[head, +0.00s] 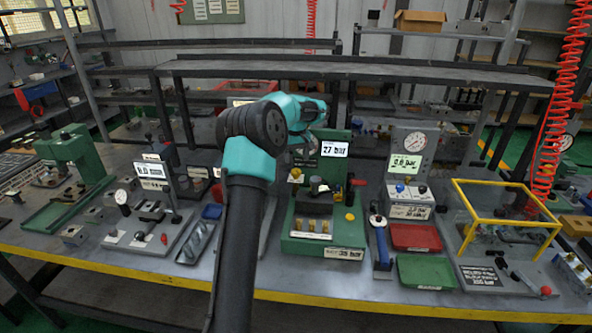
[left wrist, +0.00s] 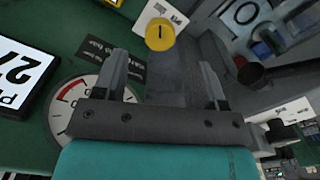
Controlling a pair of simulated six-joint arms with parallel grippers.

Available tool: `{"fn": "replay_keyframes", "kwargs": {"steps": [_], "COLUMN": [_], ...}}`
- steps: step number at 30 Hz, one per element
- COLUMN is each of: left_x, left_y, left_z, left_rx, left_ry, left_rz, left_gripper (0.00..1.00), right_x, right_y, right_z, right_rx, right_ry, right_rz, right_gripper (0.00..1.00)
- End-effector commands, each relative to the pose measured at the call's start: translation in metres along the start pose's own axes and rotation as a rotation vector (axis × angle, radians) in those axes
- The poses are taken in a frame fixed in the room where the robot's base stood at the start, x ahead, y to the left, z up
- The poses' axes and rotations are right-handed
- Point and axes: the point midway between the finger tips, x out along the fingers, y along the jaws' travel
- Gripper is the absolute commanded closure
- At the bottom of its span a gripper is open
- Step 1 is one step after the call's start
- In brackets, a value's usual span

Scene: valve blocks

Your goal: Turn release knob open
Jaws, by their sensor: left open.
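The green valve station (head: 345,235) stands mid-bench in the head view, with a display reading 27 bar (head: 334,149). A yellow knob (head: 296,175) sits at its left, and another yellow knob (head: 350,217) at its lower right. In the left wrist view, a round yellow knob (left wrist: 160,34) with a dark slot line sits on a white label plate. My left gripper (left wrist: 162,62) is open and empty. Its two fingers point toward that knob, which lies beyond the fingertips and apart from them. In the head view my arm hides most of the gripper.
A round gauge (left wrist: 75,108) lies partly behind the left finger in the wrist view. On the bench are a red tray (head: 415,238), a green tray (head: 426,272) and a yellow frame (head: 505,187).

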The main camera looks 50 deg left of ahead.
Motion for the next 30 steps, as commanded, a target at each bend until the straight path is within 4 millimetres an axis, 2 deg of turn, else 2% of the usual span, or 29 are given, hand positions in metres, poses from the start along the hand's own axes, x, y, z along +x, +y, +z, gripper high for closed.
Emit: {"fn": "replay_keyframes", "kwargs": {"steps": [3, 9, 15, 22, 30], "left_x": [0.021, 0.048, 0.058, 0.058, 0.058], "left_y": [-0.001, -0.001, 0.0, 0.0, 0.0], "left_z": [0.0, 0.0, 0.0, 0.0, 0.0], "left_rx": [-0.001, -0.001, 0.0, 0.0, 0.0], "left_ry": [-0.002, -0.001, 0.0, 0.0, 0.0], "left_rz": [-0.003, -0.002, 0.0, 0.0, 0.0], "left_gripper": [0.35, 0.35, 0.35, 0.35, 0.6], "right_x": [0.0, 0.0, 0.0, 0.0, 0.0], "right_y": [0.0, 0.0, 0.0, 0.0, 0.0], "right_z": [0.0, 0.0, 0.0, 0.0, 0.0], "right_rx": [0.0, 0.0, 0.0, 0.0, 0.0], "right_ry": [0.0, 0.0, 0.0, 0.0, 0.0], "right_rz": [0.0, 0.0, 0.0, 0.0, 0.0], "right_gripper": [0.57, 0.57, 0.57, 0.57, 0.57]}}
